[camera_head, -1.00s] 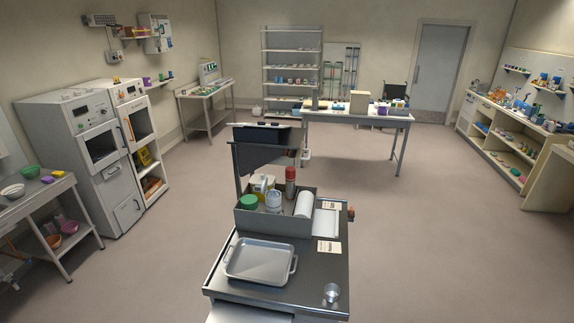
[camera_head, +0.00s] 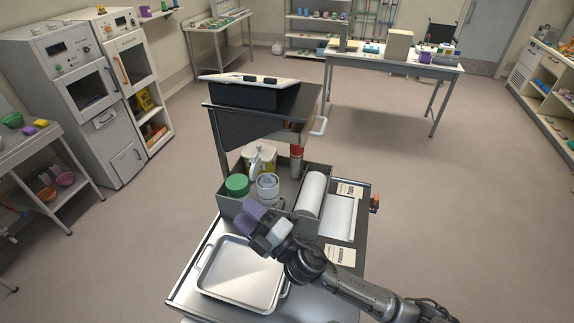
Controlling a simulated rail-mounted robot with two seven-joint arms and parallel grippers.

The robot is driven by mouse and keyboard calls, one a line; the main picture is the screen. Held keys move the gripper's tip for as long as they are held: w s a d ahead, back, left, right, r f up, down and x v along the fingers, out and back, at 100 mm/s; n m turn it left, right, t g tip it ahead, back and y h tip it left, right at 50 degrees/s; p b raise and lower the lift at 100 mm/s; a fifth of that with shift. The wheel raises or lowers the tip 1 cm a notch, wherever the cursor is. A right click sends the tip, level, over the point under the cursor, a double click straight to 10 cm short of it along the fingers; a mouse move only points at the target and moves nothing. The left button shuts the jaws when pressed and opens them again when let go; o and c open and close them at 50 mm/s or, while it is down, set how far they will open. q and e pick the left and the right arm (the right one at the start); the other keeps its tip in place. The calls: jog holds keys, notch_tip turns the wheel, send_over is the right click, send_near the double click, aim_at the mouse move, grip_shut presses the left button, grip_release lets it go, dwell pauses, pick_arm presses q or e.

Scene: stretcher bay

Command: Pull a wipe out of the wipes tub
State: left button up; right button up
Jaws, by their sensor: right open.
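A small white tub with a pale blue band (camera_head: 267,187), which looks like the wipes tub, stands upright in the grey open bin (camera_head: 238,213) on the cart. I cannot make out a wipe at its top. My right gripper (camera_head: 256,215) comes in from the lower right. It is open, with purple finger pads, in front of the bin and above the back of the metal tray. It appears apart from the tub, just on the near side of it. It hides part of the bin's front wall. My left gripper is not in view.
A green-lidded jar (camera_head: 237,186), a yellow-and-white container (camera_head: 262,157), a red-topped can (camera_head: 296,160) and a white roll (camera_head: 311,194) crowd around the tub. An empty metal tray (camera_head: 238,275) lies in front. A raised shelf (camera_head: 230,125) stands behind the bin.

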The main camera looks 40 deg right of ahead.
jog(key=w+a+r+n+g+y+b, duration=0.25)
jog(key=n+g+y, duration=0.25)
jog(key=n+y, duration=0.7)
jog(key=n+g+h+b, duration=0.6)
jog(key=n+g+h, duration=0.5)
jog(key=h, duration=0.5)
send_near(267, 175)
jog(key=shift+n+t, duration=0.3)
jog(key=shift+n, duration=0.2)
jog(key=x, duration=0.2)
jog(key=p+x, duration=0.1)
jog(key=x, duration=0.4)
jog(key=shift+s+f+p, duration=0.15)
jog(key=shift+f+p, duration=0.2)
jog(key=shift+p, duration=0.05)
jog(key=shift+x, duration=0.75)
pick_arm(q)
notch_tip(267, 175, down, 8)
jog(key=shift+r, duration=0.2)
pick_arm(e)
jog(key=shift+f, duration=0.15)
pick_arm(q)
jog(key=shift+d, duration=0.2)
